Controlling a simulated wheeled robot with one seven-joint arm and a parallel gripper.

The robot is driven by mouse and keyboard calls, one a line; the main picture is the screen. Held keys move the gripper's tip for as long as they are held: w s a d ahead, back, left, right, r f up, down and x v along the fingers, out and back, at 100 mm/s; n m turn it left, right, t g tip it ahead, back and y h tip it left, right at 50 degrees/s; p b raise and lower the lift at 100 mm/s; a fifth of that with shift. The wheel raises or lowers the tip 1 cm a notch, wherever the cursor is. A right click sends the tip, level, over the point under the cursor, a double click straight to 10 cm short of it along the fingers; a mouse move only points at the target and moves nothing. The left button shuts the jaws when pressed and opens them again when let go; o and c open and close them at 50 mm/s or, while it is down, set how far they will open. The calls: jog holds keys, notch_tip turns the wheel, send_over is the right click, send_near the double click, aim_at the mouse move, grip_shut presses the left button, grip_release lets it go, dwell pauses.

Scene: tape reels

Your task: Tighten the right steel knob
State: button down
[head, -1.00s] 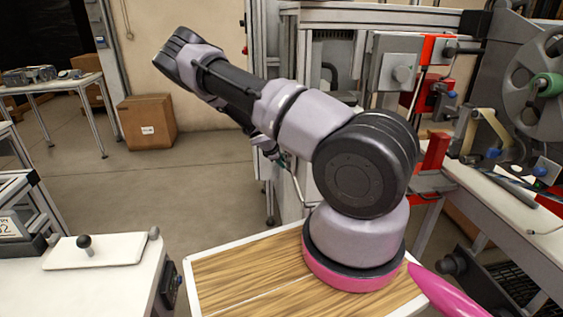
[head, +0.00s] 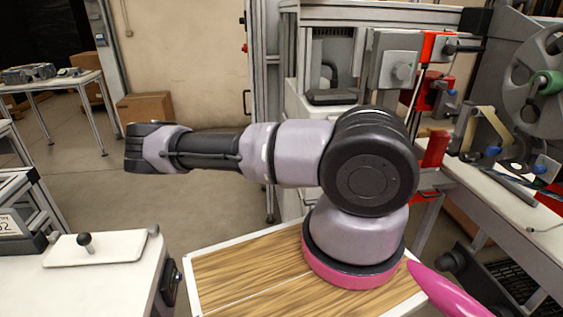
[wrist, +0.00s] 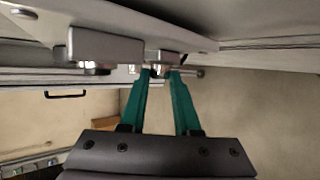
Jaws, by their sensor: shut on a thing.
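In the wrist view my gripper (wrist: 161,74) has two green fingers reaching up to a metal fixture. Their tips are closed on a small steel knob (wrist: 159,70), the right one of two in that picture. The fingertips cover much of it. The other steel knob (wrist: 97,69) hangs under a grey block to the left, apart from the fingers. In the head view my arm stretches left, and neither my gripper nor the held knob can be made out there.
A light metal beam (wrist: 180,30) runs close above the fingers in the wrist view. In the head view, a white bench (head: 100,275) stands at lower left, a cardboard box (head: 145,107) on the floor behind my arm, and a machine with a reel (head: 540,80) at right.

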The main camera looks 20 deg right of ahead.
dwell(0.3)
jog(key=c, duration=0.6)
grip_release()
jog(key=shift+w, duration=0.1)
jog(key=shift+a, duration=0.1)
jog(key=v, duration=1)
jog(key=shift+s+a+r, duration=0.1)
jog(key=shift+s+r, duration=0.1)
jog(key=shift+s, duration=0.15)
